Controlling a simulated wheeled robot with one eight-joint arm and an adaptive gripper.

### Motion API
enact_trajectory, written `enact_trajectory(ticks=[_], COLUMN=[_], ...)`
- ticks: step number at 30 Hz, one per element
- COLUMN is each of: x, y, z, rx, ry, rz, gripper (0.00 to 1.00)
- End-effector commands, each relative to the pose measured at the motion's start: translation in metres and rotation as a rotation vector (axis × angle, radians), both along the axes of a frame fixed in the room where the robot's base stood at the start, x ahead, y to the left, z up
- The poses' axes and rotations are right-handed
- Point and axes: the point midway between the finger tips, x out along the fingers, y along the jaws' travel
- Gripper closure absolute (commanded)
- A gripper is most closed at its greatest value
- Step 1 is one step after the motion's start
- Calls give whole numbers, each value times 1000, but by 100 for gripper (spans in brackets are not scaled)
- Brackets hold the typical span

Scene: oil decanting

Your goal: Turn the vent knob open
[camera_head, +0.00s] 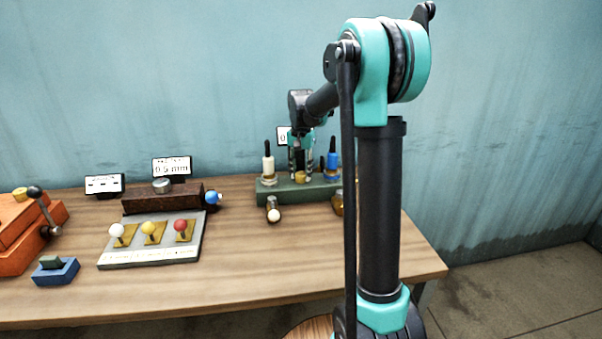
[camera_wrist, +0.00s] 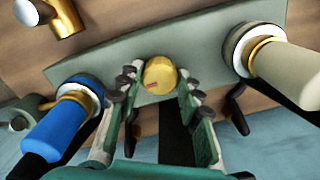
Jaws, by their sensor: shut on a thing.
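The vent knob (camera_wrist: 160,76), a round brass knob with a small red mark, sits on the green-grey base block (camera_wrist: 212,57). It also shows in the head view (camera_head: 300,177), between the white-bodied and blue-bodied fittings. My gripper (camera_wrist: 159,88) reaches down over the block with one finger on each side of the knob, and is shut on it. In the head view my gripper (camera_head: 301,165) is small and partly hides the block behind it.
A blue-handled fitting (camera_wrist: 60,130) and a cream-handled fitting (camera_wrist: 285,70) stand close on either side. A brass spout (camera_wrist: 62,18) sticks out of the block. A panel with white, yellow and red knobs (camera_head: 150,255) lies left; bare tabletop (camera_head: 270,255) is in front.

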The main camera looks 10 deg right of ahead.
Motion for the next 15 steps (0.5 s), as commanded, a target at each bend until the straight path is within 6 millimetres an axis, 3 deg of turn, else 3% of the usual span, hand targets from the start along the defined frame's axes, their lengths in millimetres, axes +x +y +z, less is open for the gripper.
enact_trajectory(ticks=[15], x=[1], y=[0], z=[0], rx=[0], ry=[-1], rz=[-91], gripper=[94])
